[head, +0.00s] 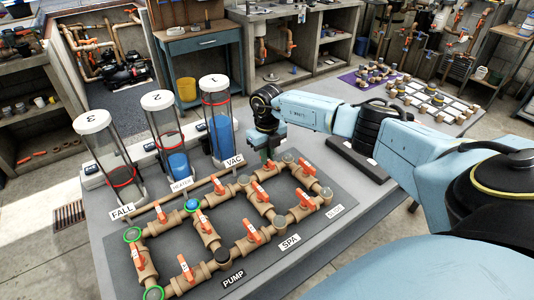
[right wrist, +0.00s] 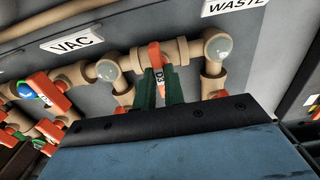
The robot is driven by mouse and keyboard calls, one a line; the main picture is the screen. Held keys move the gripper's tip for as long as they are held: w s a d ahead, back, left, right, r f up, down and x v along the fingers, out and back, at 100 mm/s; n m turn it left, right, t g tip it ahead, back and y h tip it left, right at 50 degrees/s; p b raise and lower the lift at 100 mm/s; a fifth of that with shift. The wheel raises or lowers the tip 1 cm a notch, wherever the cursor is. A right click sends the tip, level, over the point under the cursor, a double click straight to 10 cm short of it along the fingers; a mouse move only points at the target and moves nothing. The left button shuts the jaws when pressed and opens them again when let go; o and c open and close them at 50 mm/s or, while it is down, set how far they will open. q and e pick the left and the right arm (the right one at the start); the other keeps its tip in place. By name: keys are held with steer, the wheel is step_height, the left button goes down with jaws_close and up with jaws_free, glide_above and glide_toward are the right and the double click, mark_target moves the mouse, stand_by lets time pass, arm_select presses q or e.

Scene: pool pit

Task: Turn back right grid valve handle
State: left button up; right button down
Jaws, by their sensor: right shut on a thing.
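The pipe grid (head: 212,242) of tan pipes and orange handles lies on the grey table. The back right valve handle (right wrist: 156,62) is orange, marked "D3", and sits on the pipe between two clear-domed corner fittings. In the right wrist view it points roughly across that pipe. My right gripper (right wrist: 161,92) has its two green fingers on either side of the handle, shut on it. In the head view my right gripper (head: 270,155) reaches down over the back right pipe and hides most of this handle. My left gripper is out of view.
Three clear cylinders with white lids, one of them (head: 221,125), stand behind the grid. A "VAC" label (right wrist: 77,44) and a "WASTE" label (right wrist: 232,5) lie near the valve. Neighbouring orange handles (head: 263,192) are close in front. A dark tray (head: 357,160) lies to the right.

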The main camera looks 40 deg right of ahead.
stand_by(0.3)
steer(key=c, duration=1.5)
jaws_free()
step_height(320, 180, up, 14)
steer(key=shift+f, duration=0.25)
